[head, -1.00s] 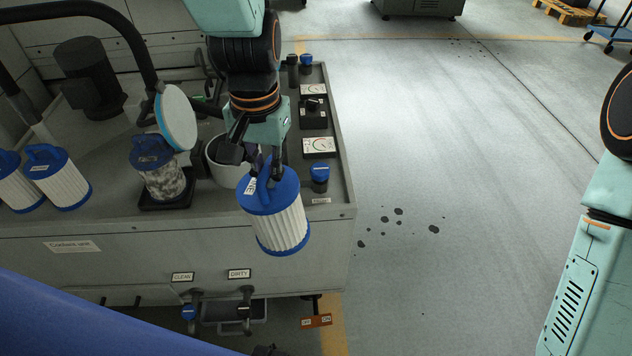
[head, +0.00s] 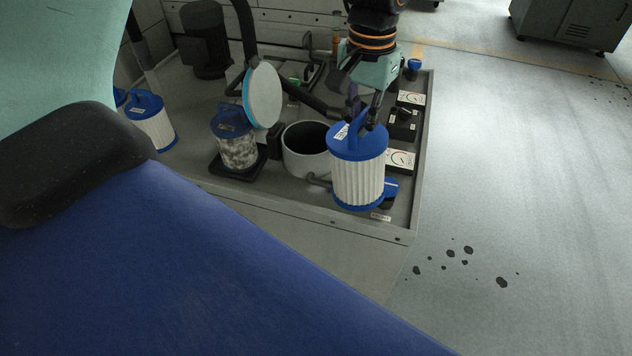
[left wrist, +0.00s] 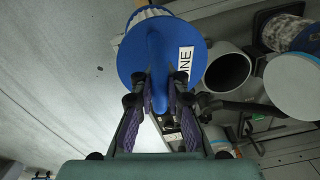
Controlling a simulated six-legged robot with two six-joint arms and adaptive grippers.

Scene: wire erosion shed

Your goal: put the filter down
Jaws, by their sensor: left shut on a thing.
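The filter (head: 358,182), a white pleated cylinder with blue end caps and a blue top handle, hangs upright from my left gripper (head: 362,118). The left gripper is shut on the handle. In the head view the filter overlaps the front right part of the unit's top, right of the open grey pot (head: 301,163). I cannot tell whether its base touches anything. In the left wrist view the filter's blue cap (left wrist: 143,55) fills the space before the fingers (left wrist: 160,100), with a partly hidden white label beside the handle. My right gripper is out of view.
A dirty filter (head: 238,152) stands on a black base by a round pale disc (head: 264,96). A clean filter (head: 152,128) stands at the left. Gauges (head: 402,160) and a switch (head: 404,122) line the right side. Open floor with dark spots (head: 470,265) lies right.

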